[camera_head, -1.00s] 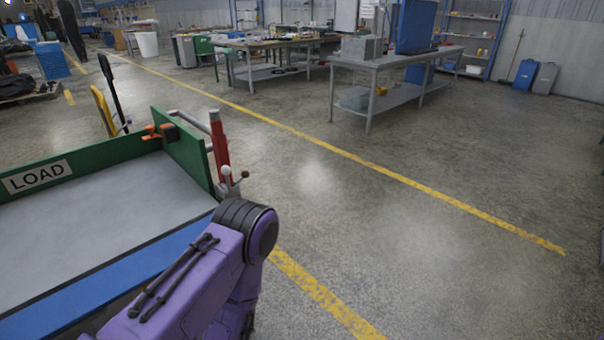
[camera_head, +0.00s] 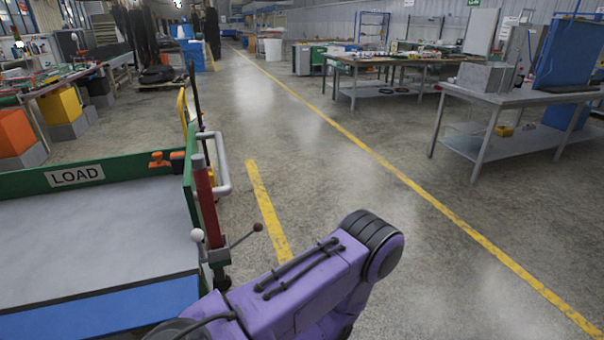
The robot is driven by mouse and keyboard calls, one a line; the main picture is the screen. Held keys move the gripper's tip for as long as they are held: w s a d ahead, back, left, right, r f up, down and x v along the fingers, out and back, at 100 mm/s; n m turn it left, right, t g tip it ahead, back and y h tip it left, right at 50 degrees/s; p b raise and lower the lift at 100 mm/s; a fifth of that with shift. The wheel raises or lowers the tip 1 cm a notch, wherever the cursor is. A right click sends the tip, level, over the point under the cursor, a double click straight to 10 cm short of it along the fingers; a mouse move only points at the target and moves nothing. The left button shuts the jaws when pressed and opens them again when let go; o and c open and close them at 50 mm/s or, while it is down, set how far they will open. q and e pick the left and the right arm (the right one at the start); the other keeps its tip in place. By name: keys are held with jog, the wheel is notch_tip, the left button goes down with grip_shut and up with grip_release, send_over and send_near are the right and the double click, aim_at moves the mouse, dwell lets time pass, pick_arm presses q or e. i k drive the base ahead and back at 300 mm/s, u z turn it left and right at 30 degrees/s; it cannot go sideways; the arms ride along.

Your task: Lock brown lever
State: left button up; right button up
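The brown-knobbed lever (camera_head: 258,227) sticks out to the right, angled up, from a dark fitting at the base of a red post (camera_head: 207,206). A second lever with a white knob (camera_head: 197,235) stands on the left side of the same fitting. The post is at the right end of the green-sided LOAD cart (camera_head: 110,171). A purple link of one of my arms (camera_head: 312,280) shows at the bottom centre, in front of and to the right of the levers. Neither of my grippers is in view.
An orange clamp-like part (camera_head: 160,160) sits on the cart's back wall. A workbench (camera_head: 520,97) stands at the right, with another table (camera_head: 390,62) behind it. Open floor with yellow lines (camera_head: 268,210) lies right of the cart.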

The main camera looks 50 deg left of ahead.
aim_at(258, 226)
jog(key=i, duration=1.35)
jog(key=u, duration=3.5)
jog(key=i, duration=0.5)
jog(key=u, duration=0.1)
